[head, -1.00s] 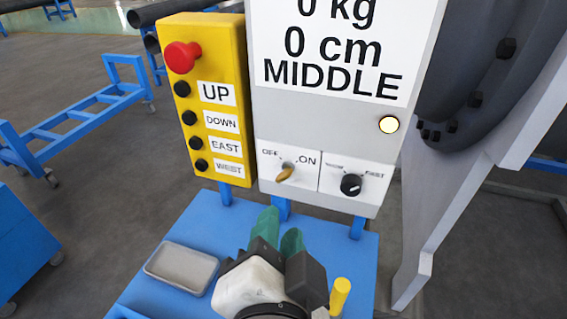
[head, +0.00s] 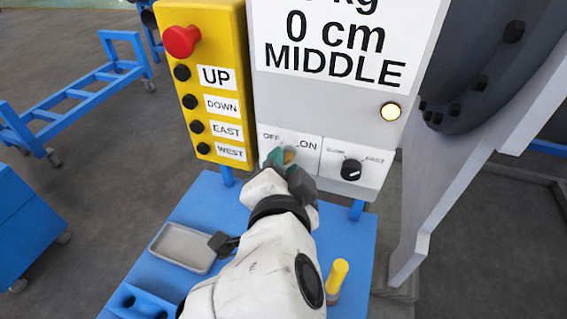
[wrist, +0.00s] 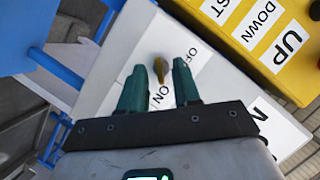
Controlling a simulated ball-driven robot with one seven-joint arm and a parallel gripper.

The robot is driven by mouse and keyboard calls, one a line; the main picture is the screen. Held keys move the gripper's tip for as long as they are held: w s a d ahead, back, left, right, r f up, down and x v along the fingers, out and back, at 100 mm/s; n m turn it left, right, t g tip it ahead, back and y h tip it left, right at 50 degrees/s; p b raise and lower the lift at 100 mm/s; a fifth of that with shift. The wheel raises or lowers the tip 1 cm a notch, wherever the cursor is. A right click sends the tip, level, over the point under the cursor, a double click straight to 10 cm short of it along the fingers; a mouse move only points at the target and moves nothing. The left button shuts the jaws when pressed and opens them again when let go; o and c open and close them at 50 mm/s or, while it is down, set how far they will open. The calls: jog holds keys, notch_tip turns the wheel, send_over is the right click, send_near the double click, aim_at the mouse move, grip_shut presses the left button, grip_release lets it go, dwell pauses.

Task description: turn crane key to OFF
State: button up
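The crane key (head: 289,156) is a small brass-coloured key on the white panel between the OFF and ON labels. In the head view my gripper (head: 284,160) is at the key and partly covers it and the labels. In the wrist view the key (wrist: 159,68) lies between the two green fingers of my open gripper (wrist: 160,76), with a gap on each side. Its narrow end points towards the ON label (wrist: 156,98). I cannot tell how deep the fingertips are relative to it.
Right of the key is a black speed knob (head: 351,169). A yellow button box (head: 210,80) with a red stop button (head: 181,41) stands left. A lit lamp (head: 391,111) is above. A grey tray (head: 182,247) and yellow handle (head: 338,275) are on the blue stand below.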

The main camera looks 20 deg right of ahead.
grip_shut()
dwell(0.3)
dwell(0.5)
jog(key=n+g+h+p, duration=0.1)
jog(key=n+h+p, duration=0.1)
jog(key=n+p, duration=0.1)
jog(key=n+g+h+p, duration=0.2)
jog(key=n+p, duration=0.1)
jog(key=n, duration=0.2)
jog(key=a+n+g+h+p, duration=0.1)
jog(key=n+h+p, duration=0.1)
jog(key=n+p, duration=0.2)
jog(key=shift+w+g+h, duration=0.3)
jog(key=shift+w+g, duration=0.1)
jog(key=shift+n, duration=0.3)
dwell(0.3)
